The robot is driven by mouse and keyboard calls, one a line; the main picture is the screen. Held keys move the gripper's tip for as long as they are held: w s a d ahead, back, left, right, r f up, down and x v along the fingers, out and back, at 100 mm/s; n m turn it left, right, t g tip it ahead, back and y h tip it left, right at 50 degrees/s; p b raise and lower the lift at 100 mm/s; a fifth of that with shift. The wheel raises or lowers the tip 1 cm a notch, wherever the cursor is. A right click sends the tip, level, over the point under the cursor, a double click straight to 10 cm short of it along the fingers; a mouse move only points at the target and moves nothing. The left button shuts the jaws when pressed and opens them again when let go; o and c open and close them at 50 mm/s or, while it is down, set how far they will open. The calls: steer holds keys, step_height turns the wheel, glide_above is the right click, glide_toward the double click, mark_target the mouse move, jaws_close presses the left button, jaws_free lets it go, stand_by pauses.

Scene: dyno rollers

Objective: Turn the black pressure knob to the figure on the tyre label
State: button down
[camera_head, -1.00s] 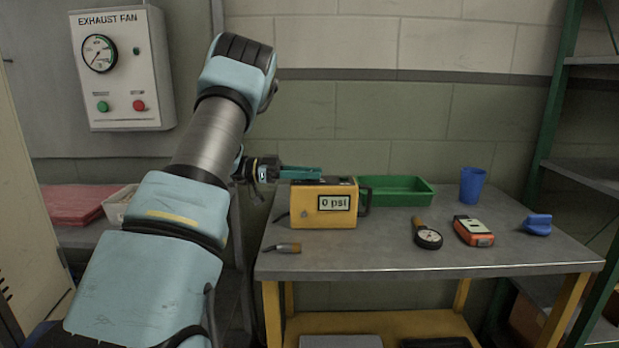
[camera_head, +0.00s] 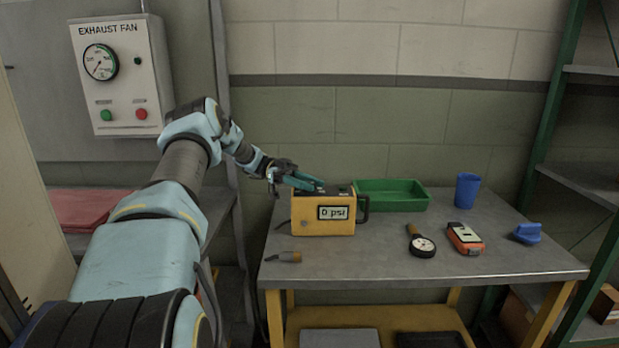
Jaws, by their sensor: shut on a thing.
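A yellow inflator box (camera_head: 303,221) stands upright on the grey bench, its front display (camera_head: 333,212) reading "0 psi". My gripper (camera_head: 312,185) reaches in from the left, tilted down, with its teal fingers at the box's top. The fingers are shut on a small dark part there, which appears to be the black pressure knob (camera_head: 321,188). The fingers hide most of it, and its pointer and scale are too small to read. I see no tyre label in this view.
A green tray (camera_head: 395,206) sits behind the box. A blue cup (camera_head: 467,190), a dial gauge (camera_head: 423,246), an orange meter (camera_head: 464,238) and a blue item (camera_head: 527,233) stand to the right. A small brush-like tool (camera_head: 285,257) lies in front. The bench's front middle is clear.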

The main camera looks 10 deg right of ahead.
steer(key=shift+f, duration=0.15)
stand_by(0.3)
steer(key=c, duration=0.5)
jaws_free()
steer(key=shift+c, duration=0.2)
